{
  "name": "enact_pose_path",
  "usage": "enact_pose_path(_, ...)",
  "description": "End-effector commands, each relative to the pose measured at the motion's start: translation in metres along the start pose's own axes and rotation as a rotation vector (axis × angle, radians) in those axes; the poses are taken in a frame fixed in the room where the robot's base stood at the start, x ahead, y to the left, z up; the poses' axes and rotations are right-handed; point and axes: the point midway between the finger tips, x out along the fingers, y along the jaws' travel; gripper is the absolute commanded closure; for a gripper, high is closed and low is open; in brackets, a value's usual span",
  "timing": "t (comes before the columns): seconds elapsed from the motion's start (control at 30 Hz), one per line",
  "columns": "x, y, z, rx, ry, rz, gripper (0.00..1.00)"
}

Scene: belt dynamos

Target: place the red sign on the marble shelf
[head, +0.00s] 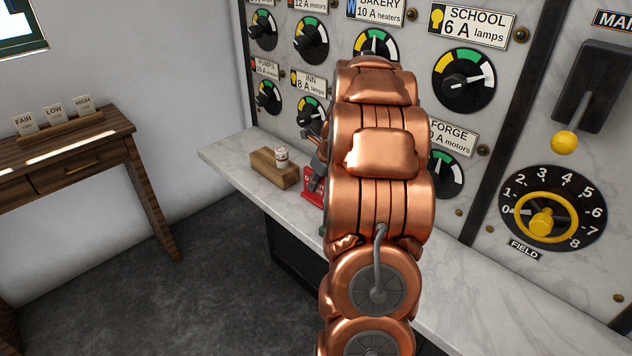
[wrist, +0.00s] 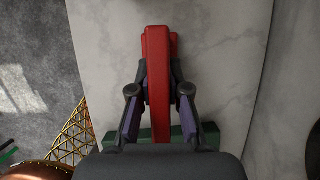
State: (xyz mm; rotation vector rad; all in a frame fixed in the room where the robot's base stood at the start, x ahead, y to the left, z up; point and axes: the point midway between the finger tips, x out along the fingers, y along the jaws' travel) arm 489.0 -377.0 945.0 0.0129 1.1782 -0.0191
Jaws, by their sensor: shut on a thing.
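The red sign (head: 312,187) shows at the left edge of my copper arm in the head view, mostly hidden by it. In the wrist view the red sign (wrist: 158,60) is seen edge-on between the two dark fingers of my gripper (wrist: 159,88), which are shut on it. The pale veined marble shelf (head: 232,160) runs along the wall below the panel. It also fills the wrist view behind the sign (wrist: 220,60). The sign is over the shelf; I cannot tell whether it touches it.
Dials and knobs line the panel. A wooden desk (head: 75,150) with cards stands at left. A green piece (wrist: 110,139) lies beneath my gripper. Shelf at right is bare.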

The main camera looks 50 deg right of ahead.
Motion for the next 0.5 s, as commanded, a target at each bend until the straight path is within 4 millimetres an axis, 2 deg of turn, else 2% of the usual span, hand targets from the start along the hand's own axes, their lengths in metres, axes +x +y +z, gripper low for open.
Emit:
enact_pose_path(0.03,0.0,0.0,0.0001,0.0,0.0,0.0,0.81)
enact_pose_path(0.23,-0.0001,0.0,0.0001,0.0,0.0,0.0,0.6)
enact_pose_path(0.5,-0.0001,-0.0001,0.0001,0.0,0.0,0.0,0.59)
